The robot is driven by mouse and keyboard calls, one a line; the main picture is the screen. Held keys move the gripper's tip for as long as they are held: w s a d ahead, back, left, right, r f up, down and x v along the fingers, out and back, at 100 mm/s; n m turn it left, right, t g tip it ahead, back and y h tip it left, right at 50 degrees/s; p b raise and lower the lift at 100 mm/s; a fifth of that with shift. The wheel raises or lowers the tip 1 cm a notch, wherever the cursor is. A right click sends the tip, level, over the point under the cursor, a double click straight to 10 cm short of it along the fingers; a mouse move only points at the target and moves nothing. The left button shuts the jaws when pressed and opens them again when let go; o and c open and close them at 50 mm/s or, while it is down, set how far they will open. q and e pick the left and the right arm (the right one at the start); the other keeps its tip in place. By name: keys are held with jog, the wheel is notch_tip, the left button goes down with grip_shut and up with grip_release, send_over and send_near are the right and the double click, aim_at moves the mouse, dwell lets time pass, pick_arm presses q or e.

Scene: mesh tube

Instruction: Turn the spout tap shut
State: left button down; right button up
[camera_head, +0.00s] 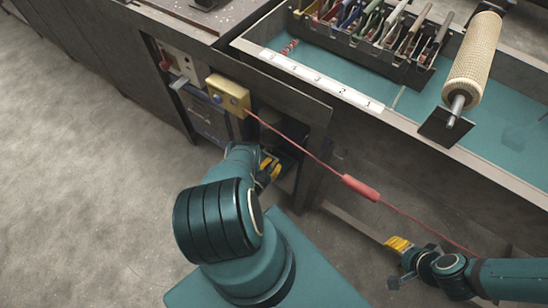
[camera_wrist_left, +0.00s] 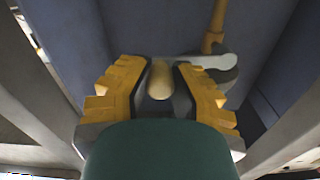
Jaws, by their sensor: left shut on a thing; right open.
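My left gripper (camera_head: 268,170) reaches into the open bay under the bench. In the left wrist view its yellow-padded fingers (camera_wrist_left: 158,92) stand on both sides of a short cream knob (camera_wrist_left: 160,78) and are shut on it. A pale grey bar (camera_wrist_left: 200,62) runs right from behind the fingers to a rounded end beside a brass-coloured stem (camera_wrist_left: 215,28). These look like parts of the spout tap; the spout itself I cannot make out. In the head view my arm and the shade hide the tap. My right gripper (camera_head: 398,244) is open and empty at the lower right.
A yellow control box (camera_head: 228,95) hangs on the bench front above my left gripper. A red cord with a red grip (camera_head: 360,188) runs from there to the lower right. The teal tray (camera_head: 420,102) holds a tool rack (camera_head: 370,40) and a mesh roller (camera_head: 474,60).

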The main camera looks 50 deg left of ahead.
pick_arm(q)
jog(key=shift+w+f+m, duration=0.1)
jog(key=shift+m, duration=0.2)
jog(key=c, duration=0.8)
grip_release()
jog(key=shift+o, duration=0.2)
jog(key=v, duration=1.2)
